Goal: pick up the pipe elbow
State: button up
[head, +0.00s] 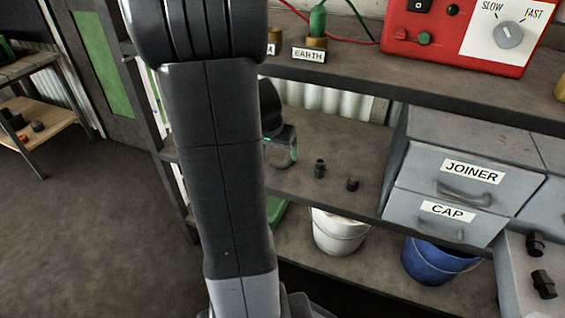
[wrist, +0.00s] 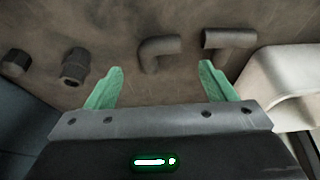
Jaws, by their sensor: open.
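The pipe elbow (wrist: 158,52) is a dark grey bent piece lying on the brown shelf in the wrist view. It lies just beyond and between the two green fingertips of my gripper (wrist: 161,70), which is open and empty. The elbow's bend is at its left, with one leg running right and the other toward me. In the head view my gripper (head: 291,153) is partly hidden behind my arm, low over the middle shelf, and I cannot see the elbow there.
A second pipe piece (wrist: 228,38) lies right of the elbow. A ribbed fitting (wrist: 75,66) and a small cap-like fitting (wrist: 15,62) lie left. Grey drawers (head: 440,194) stand right on the shelf (head: 330,140), with another shelf above. Buckets stand below.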

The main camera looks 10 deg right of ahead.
jog(key=shift+w+d, duration=0.15)
jog(key=shift+d, duration=0.05)
jog(key=b+x, duration=0.2)
jog(key=x, duration=0.3)
jog(key=shift+w+d+f, duration=0.1)
jog(key=shift+w, duration=0.05)
grip_shut()
